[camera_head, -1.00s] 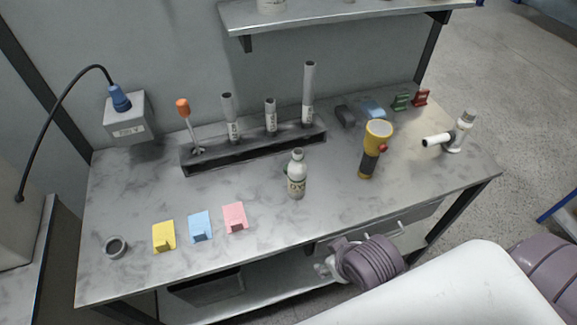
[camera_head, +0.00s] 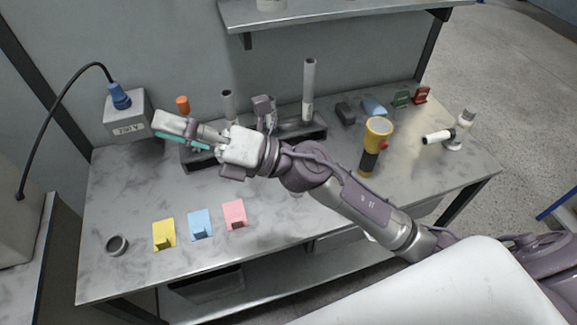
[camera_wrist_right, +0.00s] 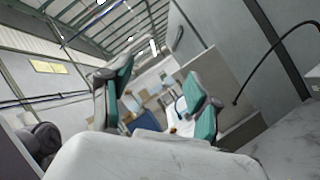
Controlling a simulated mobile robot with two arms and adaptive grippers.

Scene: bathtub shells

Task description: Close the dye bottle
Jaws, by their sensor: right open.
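The dye bottle is hidden behind my right arm in the head view; a second ago it stood upright at the middle of the bench. A small round grey cap-like piece (camera_head: 116,244) lies on the bench at the front left. My right gripper (camera_head: 171,132) is open and empty. It is above the back left of the bench, pointing left, apart from the cap-like piece. Its teal finger pads also show spread in the right wrist view (camera_wrist_right: 160,95), with nothing between them. My left gripper is not in view.
Yellow (camera_head: 163,235), blue (camera_head: 200,225) and pink (camera_head: 234,215) holders stand along the front. A dark rack (camera_head: 195,163) with tubes is partly behind my arm. A socket box (camera_head: 128,120) is on the wall.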

